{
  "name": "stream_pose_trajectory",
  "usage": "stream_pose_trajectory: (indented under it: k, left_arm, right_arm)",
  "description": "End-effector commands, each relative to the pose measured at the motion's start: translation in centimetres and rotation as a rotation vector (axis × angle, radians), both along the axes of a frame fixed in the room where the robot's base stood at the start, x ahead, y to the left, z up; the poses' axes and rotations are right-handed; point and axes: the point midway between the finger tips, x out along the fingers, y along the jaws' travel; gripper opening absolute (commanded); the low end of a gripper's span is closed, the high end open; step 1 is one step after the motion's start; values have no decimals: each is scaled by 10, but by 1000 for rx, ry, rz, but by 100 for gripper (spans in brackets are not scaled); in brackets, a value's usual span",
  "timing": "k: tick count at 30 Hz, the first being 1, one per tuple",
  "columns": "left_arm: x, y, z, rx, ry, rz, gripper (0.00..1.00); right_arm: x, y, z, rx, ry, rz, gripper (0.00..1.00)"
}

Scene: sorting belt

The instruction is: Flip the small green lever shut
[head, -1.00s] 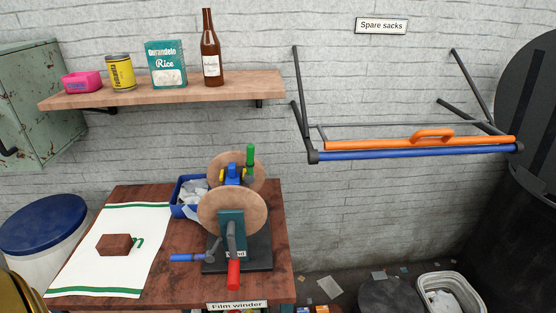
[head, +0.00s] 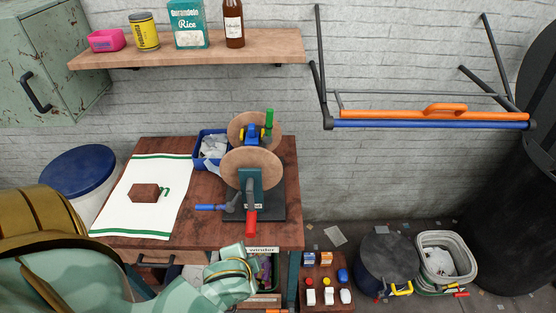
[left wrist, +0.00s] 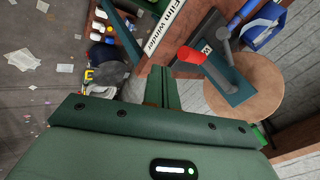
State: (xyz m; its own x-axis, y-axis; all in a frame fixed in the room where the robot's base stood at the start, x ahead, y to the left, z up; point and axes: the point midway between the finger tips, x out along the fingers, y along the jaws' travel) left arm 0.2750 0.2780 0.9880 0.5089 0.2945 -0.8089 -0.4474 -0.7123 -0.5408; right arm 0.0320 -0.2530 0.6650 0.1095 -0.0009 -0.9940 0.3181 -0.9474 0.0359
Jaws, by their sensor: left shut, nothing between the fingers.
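The film winder (head: 270,208) stands on the wooden bench, with two round wooden discs. The small green lever (head: 269,118) stands upright by the rear disc. A bit of green (left wrist: 262,134) shows at the disc's edge in the left wrist view, mostly hidden. A red-handled crank (head: 251,220) and a blue-handled lever (head: 207,207) are at the winder's front. My left arm reaches in from the lower left of the head view, its fingers not clear there. In the left wrist view my left gripper (left wrist: 158,82) is shut and empty, near the red handle (left wrist: 192,55). My right gripper is out of view.
A white cloth (head: 130,205) with a brown block (head: 144,193) covers the bench's left. A blue bin (head: 198,152) stands behind the winder. The shelf (head: 190,52) and the rack with an orange bar (head: 400,115) are above. Floor right of the bench holds bins.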

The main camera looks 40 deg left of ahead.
Motion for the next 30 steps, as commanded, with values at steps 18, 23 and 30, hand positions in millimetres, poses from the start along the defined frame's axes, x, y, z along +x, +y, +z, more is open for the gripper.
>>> stream_pose_trajectory:
  k: [18,23,30]
  left_arm:
    - [191,31,129,660,-384,-30,0]
    - [240,28,153,828,-471,-78,0]
    - [259,27,165,904,-509,-104,0]
  right_arm:
    - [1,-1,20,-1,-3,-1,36]
    - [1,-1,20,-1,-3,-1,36]
    - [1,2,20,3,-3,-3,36]
